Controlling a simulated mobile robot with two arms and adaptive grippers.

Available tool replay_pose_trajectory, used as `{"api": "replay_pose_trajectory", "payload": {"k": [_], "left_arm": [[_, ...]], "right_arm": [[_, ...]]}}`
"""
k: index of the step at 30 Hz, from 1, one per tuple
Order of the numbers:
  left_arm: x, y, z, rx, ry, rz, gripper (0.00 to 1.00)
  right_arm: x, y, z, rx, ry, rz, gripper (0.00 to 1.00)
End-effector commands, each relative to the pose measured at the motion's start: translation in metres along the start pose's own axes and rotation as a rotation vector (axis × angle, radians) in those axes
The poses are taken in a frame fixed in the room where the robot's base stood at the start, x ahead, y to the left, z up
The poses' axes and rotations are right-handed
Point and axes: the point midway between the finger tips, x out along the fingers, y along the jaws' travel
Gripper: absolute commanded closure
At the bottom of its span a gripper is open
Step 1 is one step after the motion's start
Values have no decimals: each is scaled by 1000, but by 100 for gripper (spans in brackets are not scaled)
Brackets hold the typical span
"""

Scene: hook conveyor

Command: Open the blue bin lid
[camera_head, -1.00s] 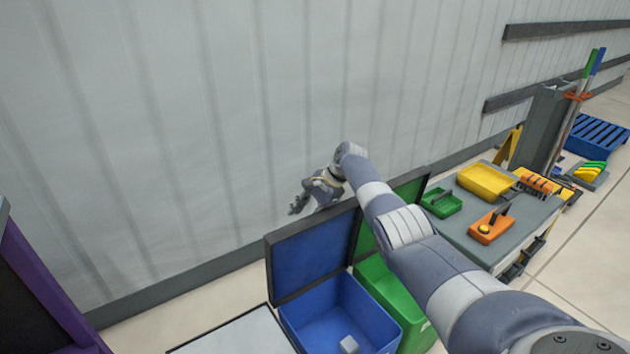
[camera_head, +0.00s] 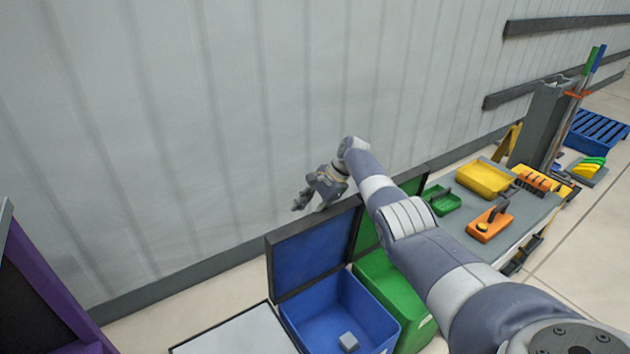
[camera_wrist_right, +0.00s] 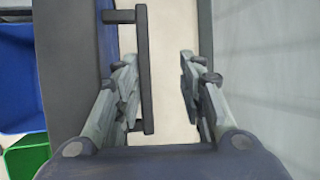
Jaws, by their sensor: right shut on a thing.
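The blue bin (camera_head: 370,322) stands at lower centre in the head view, with a small pale block (camera_head: 348,341) inside. Its lid (camera_head: 310,252), blue inside with a dark rim, stands upright at the wall side, so the bin is open. My right gripper (camera_head: 299,203) is beyond the lid's top edge. In the right wrist view, the dark bar handle (camera_wrist_right: 146,45) on the lid's outer side lies between the fingers of my right gripper (camera_wrist_right: 158,75). It is shut on the handle, though a gap shows beside the right-hand finger. My left gripper is out of view.
A green bin (camera_head: 390,290) with its lid raised adjoins on the right, partly behind my arm. A pale closed lid (camera_head: 235,335) lies left of the blue bin. The grey wall (camera_head: 180,140) is close behind. A cart (camera_head: 530,215) with tools and trays stands right.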

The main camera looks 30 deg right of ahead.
Motion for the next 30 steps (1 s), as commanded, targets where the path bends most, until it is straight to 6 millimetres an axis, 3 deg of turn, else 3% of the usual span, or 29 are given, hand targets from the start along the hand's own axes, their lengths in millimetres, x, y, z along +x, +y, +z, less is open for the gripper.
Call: {"api": "replay_pose_trajectory", "payload": {"k": [1,13,24,30], "left_arm": [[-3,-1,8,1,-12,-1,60],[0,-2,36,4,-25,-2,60],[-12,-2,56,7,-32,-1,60],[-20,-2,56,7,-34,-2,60]], "right_arm": [[-34,-32,-1,-19,19,-82,82],[-45,-34,-1,-19,18,-81,82],[-69,-39,0,-18,18,-75,82],[-78,-38,0,-17,18,-65,82]]}}
